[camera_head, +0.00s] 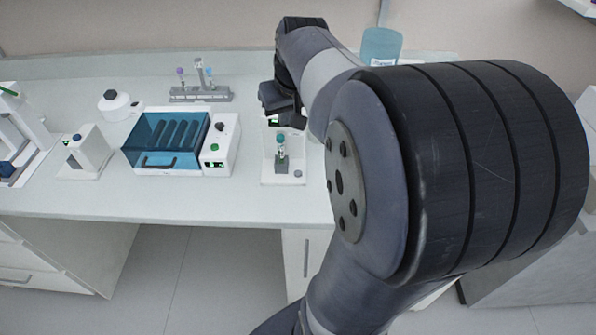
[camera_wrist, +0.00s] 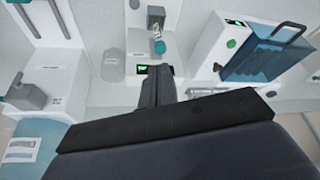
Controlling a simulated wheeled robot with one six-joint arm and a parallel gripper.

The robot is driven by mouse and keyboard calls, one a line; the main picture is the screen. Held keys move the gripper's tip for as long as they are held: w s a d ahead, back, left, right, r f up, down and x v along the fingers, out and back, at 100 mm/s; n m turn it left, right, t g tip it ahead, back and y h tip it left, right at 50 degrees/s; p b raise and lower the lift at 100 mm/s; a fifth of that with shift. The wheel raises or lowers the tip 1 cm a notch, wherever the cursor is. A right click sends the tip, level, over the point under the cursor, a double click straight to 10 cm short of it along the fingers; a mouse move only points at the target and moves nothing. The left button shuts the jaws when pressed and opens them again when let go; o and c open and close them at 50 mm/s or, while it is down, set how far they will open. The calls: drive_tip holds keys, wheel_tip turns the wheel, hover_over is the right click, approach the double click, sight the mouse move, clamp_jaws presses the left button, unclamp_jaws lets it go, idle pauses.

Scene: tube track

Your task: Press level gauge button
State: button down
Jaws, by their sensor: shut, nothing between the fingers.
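The level gauge (camera_head: 269,172) is a small white stand with a green-lit display, holding an upright tube with a teal cap (camera_head: 281,139). A small dark round button (camera_head: 298,174) sits on its base at the right front. In the wrist view the gauge is upside down, with its display (camera_wrist: 148,69) next to my fingers, the capped tube (camera_wrist: 159,46) beyond, and the button (camera_wrist: 134,4) at the top edge. My gripper (camera_head: 291,118) is shut and empty, above the back of the gauge and apart from the button. Its closed fingers (camera_wrist: 157,80) point toward the gauge.
A white machine with a blue clear lid (camera_head: 160,142) stands left of the gauge. A blue-tinted container (camera_head: 381,46) stands at the back right. The bench front (camera_head: 200,205) is clear.

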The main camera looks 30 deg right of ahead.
drive_tip(key=w+a+f+n+y, duration=0.1)
drive_tip(key=a+f+n+y, duration=0.1)
drive_tip(key=a, duration=0.6)
drive_tip(key=w+a+f+n+y, duration=0.1)
drive_tip(key=a+y, duration=0.3)
drive_tip(key=a, duration=0.5)
drive_tip(key=w+a+f+n+g+y, duration=0.1)
drive_tip(key=a+f+n+y, duration=0.2)
drive_tip(key=a, duration=0.5)
drive_tip(key=shift+w+a+f+n+p, duration=0.3)
drive_tip(key=shift+w+f+n, duration=0.1)
drive_tip(key=shift+f, duration=0.15)
drive_tip(key=shift+s, duration=0.1)
